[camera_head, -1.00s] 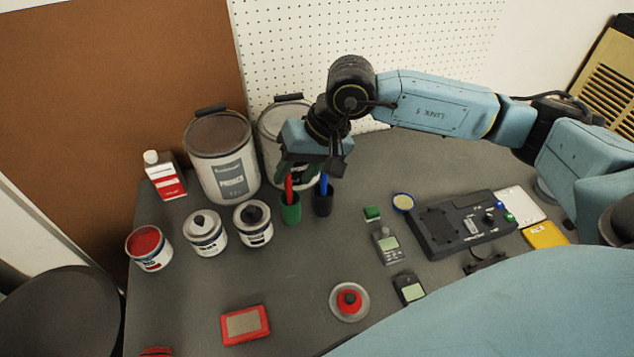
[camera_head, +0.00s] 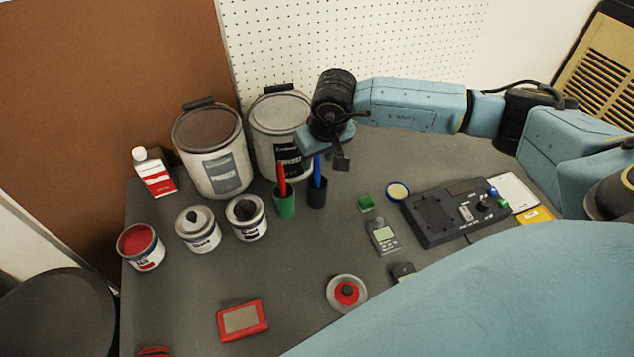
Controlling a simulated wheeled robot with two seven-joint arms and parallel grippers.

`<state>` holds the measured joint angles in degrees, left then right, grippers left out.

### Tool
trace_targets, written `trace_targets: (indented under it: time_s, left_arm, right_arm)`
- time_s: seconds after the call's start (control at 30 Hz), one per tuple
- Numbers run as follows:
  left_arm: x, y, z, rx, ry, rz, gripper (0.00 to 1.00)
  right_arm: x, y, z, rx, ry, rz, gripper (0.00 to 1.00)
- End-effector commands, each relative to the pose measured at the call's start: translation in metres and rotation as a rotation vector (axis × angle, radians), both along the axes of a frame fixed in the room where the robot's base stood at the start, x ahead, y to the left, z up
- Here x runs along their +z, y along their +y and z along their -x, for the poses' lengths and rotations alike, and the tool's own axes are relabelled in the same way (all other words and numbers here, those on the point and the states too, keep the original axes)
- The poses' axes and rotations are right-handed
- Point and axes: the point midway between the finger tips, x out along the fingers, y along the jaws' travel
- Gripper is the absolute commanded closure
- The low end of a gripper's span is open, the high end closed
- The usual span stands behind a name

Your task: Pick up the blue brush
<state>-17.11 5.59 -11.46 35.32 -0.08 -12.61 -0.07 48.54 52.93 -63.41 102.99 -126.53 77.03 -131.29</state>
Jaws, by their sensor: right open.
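The blue brush (camera_head: 317,171) stands upright in a small black cup (camera_head: 317,195) near the back of the table. A red brush (camera_head: 282,178) stands in a green cup (camera_head: 285,204) just left of it. My right gripper (camera_head: 326,150) is at the top of the blue brush, its body hiding the brush's upper end. It is open, and I cannot tell whether the brush is between the fingers. My left gripper is out of view.
Two large paint buckets (camera_head: 214,153) stand behind and left of the cups. Small paint cans (camera_head: 198,231) and a red-white bottle (camera_head: 154,172) are at the left. A meter (camera_head: 383,237) and a black device (camera_head: 455,213) lie at the right.

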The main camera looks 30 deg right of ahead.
Motion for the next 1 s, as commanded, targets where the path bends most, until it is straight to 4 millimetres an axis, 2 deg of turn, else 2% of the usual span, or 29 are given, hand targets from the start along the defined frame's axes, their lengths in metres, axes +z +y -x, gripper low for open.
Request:
trace_targets:
  time_s: [0.03, 0.2, 0.5, 0.8, 1.0]
  left_arm:
    - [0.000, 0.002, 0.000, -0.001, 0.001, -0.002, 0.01]
    - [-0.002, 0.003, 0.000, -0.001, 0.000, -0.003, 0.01]
    - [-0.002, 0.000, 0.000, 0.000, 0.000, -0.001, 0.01]
    - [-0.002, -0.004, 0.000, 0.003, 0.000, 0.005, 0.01]
    - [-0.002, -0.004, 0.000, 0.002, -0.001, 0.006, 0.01]
  right_arm:
    - [-0.010, 0.000, -0.002, -0.001, 0.005, 0.000, 0.58]
    - [-0.030, 0.000, -0.009, -0.001, 0.003, 0.000, 0.58]
    - [-0.034, 0.000, -0.010, 0.000, 0.002, -0.001, 0.59]
    - [-0.034, -0.001, -0.010, 0.000, 0.001, -0.001, 0.98]
    - [-0.033, 0.000, -0.010, 0.000, 0.001, -0.001, 1.00]
